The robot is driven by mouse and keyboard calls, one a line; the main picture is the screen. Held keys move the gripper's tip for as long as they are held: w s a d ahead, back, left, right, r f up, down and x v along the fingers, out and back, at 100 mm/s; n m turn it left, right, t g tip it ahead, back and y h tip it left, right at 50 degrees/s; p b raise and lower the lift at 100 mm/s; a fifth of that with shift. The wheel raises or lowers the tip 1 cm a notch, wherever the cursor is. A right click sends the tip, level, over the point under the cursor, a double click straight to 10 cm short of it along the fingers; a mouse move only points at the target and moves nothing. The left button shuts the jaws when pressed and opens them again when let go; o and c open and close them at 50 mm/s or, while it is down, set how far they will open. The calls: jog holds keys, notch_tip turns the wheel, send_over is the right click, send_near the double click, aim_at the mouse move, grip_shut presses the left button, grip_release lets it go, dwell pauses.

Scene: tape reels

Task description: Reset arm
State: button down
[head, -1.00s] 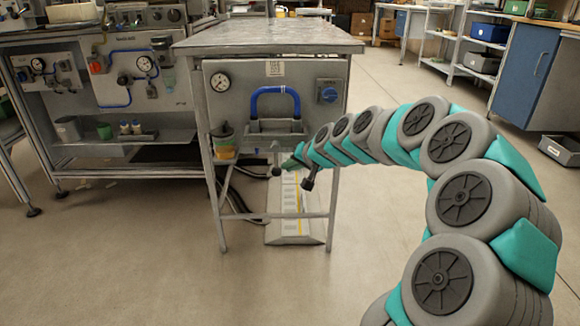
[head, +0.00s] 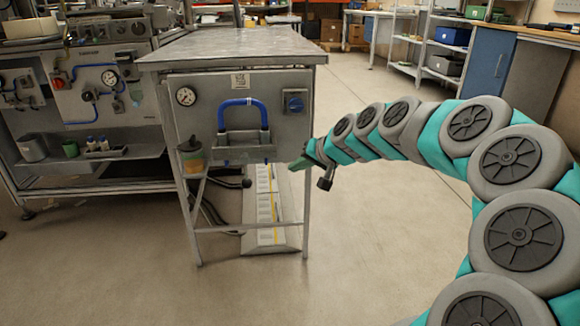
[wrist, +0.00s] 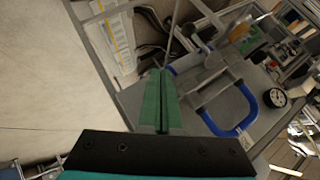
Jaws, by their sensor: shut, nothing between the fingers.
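My gripper (head: 300,163) is at the end of my grey and teal arm, just in front of the right side of the metal workbench (head: 240,48) in the head view. In the wrist view my gripper (wrist: 161,75) shows two green fingers lying together, shut and empty. The blue handle (head: 243,118) on the bench's front panel is left of and above the gripper in the head view. In the wrist view the blue handle (wrist: 243,128) lies to the right of the fingers, apart from them.
A dial gauge (head: 186,97) and a blue knob (head: 294,103) sit on the panel. A small jar (head: 192,155) is at its lower left. A white and yellow strip (head: 266,210) lies on the floor under the bench. Open floor (head: 345,240) spreads to the right.

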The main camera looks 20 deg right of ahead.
jog(key=s+a+r+n+g+p, duration=0.2)
jog(key=s+a+n+g+p, duration=0.35)
jog(key=s+a, duration=1)
jog(key=s+f+g+h+p, duration=0.1)
jog(key=s+g+p, duration=0.1)
jog(key=s, duration=1.1)
jog(key=s+d+g+h+p, duration=0.1)
jog(key=s+g+h+p, duration=0.1)
jog(key=s, duration=1.1)
jog(key=shift+d+f+g+p, duration=0.2)
jog(key=shift+f+g+p, duration=0.2)
jog(key=shift+g+p, duration=0.4)
jog(key=shift+d, duration=0.1)
